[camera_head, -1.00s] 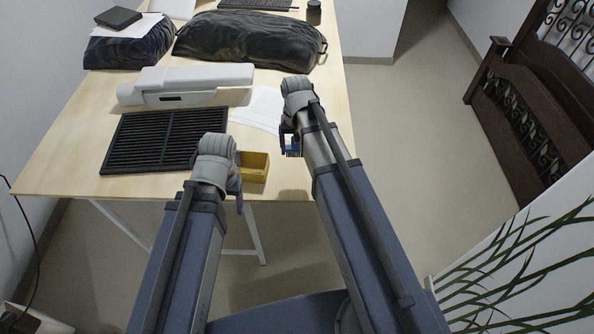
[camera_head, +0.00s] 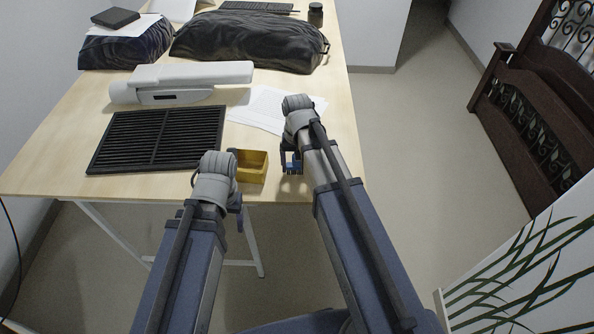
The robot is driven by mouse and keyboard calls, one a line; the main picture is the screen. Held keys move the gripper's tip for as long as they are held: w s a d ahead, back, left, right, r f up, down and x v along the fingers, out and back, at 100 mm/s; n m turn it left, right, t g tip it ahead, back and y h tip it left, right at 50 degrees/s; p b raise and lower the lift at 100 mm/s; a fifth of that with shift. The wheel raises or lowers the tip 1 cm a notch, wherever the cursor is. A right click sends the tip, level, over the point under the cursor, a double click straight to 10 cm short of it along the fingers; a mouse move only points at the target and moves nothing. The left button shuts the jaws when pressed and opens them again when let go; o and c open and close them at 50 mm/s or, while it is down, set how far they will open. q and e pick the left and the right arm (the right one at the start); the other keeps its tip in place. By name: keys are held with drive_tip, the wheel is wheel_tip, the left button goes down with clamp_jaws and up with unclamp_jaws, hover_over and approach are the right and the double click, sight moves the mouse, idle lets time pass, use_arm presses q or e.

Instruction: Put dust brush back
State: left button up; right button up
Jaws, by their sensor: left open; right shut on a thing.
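My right gripper (camera_head: 291,162) is above the table's front right part, just right of the yellow open box (camera_head: 252,174). It is shut on a small blue thing with a toothed lower edge, which looks like the dust brush (camera_head: 293,170); the arm hides most of it. Whether it touches the table I cannot tell. My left gripper (camera_head: 240,212) is open at the table's front edge, just in front of the box, and mostly hidden by its own wrist. The box stands near the front edge; the part of its inside that shows looks empty.
A black slatted grille (camera_head: 155,140) lies left of the box on the wooden table (camera_head: 60,165). Behind it are a white device (camera_head: 185,82), white papers (camera_head: 262,108) and a large black bag (camera_head: 250,42). The table's right edge is close to my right arm.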

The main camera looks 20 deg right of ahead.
drive_tip(key=shift+f, duration=0.15)
drive_tip(key=o, duration=1)
wheel_tip(320, 180, up, 12)
drive_tip(key=p, duration=1.2)
wheel_tip(320, 180, down, 12)
drive_tip(key=b, duration=1.2)
